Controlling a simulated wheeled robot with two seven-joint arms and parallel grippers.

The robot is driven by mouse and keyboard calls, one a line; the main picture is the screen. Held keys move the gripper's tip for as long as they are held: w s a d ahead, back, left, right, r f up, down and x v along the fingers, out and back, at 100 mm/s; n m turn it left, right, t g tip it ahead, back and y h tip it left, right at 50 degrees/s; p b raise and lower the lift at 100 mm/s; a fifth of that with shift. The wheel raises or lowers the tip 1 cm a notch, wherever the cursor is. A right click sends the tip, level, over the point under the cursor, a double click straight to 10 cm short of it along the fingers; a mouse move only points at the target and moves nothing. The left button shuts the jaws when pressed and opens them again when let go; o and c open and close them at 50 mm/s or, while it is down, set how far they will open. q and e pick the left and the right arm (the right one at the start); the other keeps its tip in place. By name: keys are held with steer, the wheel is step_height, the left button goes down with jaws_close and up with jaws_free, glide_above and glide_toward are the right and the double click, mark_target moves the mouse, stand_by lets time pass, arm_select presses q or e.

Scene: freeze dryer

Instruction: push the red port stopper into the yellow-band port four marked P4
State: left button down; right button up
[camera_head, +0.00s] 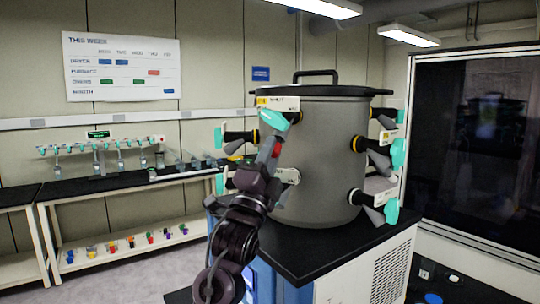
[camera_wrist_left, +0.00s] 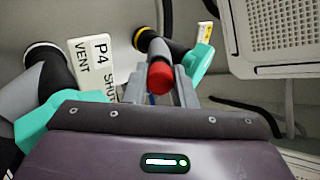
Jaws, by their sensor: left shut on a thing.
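The red port stopper (camera_wrist_left: 160,77) is between the fingers of my left gripper (camera_wrist_left: 160,92), its round red end toward the wrist camera. In the head view, the red stopper (camera_head: 277,150) shows at the tip of my left gripper (camera_head: 270,156), in front of the grey drum (camera_head: 318,150). A white tag marked P4 (camera_wrist_left: 98,60) is on the drum wall. A black port with a yellow band (camera_wrist_left: 140,37) lies just beyond the stopper. I cannot tell whether the stopper touches or enters it. My right gripper is not in view.
Several black ports with teal handles (camera_head: 398,153) stick out around the drum. A teal handle (camera_wrist_left: 200,62) is close right of the stopper, another (camera_wrist_left: 42,118) at left. A side bench (camera_head: 115,185) stands at left; a dark glass cabinet (camera_head: 475,140) at right.

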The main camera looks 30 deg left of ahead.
arm_select(q)
steer(key=shift+r, duration=0.3)
steer(key=shift+s+a+r+y, duration=0.2)
steer(key=shift+r+y, duration=0.1)
steer(key=shift+r, duration=0.1)
steer(key=c, duration=1.5)
jaws_free()
steer(key=o, duration=0.4)
steer(key=shift+w, duration=0.2)
steer(key=shift+w+d+f, duration=0.1)
steer(key=shift+f, duration=0.1)
steer(key=shift+f, duration=0.1)
